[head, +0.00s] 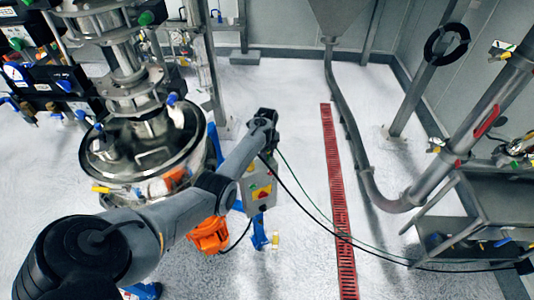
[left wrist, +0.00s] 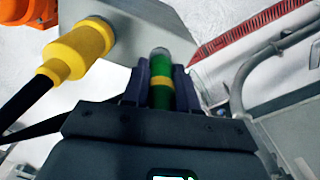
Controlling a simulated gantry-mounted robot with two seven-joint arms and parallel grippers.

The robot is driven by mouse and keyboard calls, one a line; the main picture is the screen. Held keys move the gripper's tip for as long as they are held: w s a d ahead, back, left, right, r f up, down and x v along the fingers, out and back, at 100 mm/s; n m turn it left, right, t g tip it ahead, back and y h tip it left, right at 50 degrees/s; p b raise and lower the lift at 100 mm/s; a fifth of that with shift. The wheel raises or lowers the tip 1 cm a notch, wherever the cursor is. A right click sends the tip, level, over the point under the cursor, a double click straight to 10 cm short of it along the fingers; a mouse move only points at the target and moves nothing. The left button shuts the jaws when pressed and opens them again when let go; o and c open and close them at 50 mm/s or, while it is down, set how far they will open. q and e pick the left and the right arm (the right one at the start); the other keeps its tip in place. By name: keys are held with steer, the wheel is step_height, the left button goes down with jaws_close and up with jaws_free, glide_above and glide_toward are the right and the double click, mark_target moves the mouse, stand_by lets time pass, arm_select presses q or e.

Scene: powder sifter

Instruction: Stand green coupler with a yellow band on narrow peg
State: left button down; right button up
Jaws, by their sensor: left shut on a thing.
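The green coupler with a yellow band (left wrist: 161,82) is between the two dark fingers of my left gripper (left wrist: 161,68) in the left wrist view. The gripper is shut on it, and its rounded green top shows between the fingertips. In the head view my left arm reaches from the lower left toward the middle, its wrist beside a grey control box (head: 262,190); I cannot make out the fingers or the coupler there. I cannot identify the narrow peg in either view. My right gripper is not in view.
A yellow cable plug (left wrist: 75,52) with a black cable is left of the gripper. A steel sifter vessel (head: 145,155) stands at the left. A red floor grating (head: 338,200) crosses the pale floor. A steel stand (head: 465,220) is at the right.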

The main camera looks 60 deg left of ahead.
arm_select(q)
steer(key=shift+f+b, duration=0.35)
steer(key=shift+f, duration=0.25)
steer(key=c, duration=0.8)
jaws_free()
steer(key=shift+r, duration=0.1)
